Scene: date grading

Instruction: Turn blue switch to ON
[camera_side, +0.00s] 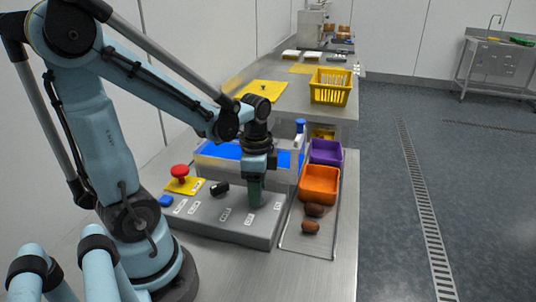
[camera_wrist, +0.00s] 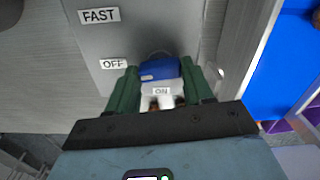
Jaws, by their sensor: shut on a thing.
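The blue switch (camera_wrist: 160,68) is a rounded knob on the grey control box (camera_side: 190,222). In the wrist view it sits between the two green fingers of my gripper (camera_wrist: 161,78), which are shut on it. A white mark shows on the knob's lower left side, between the OFF label (camera_wrist: 113,63) and the ON label (camera_wrist: 161,91). In the side view my gripper (camera_side: 255,192) points down onto the right part of the box. The fingers hide the blue switch there.
A black knob (camera_side: 219,188), a blue button (camera_side: 166,200) and a red mushroom button (camera_side: 180,171) are left of my gripper. An orange bin (camera_side: 319,186), a purple bin (camera_side: 326,152) and brown dates (camera_side: 311,227) lie to the right. A blue belt (camera_side: 219,151) is behind.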

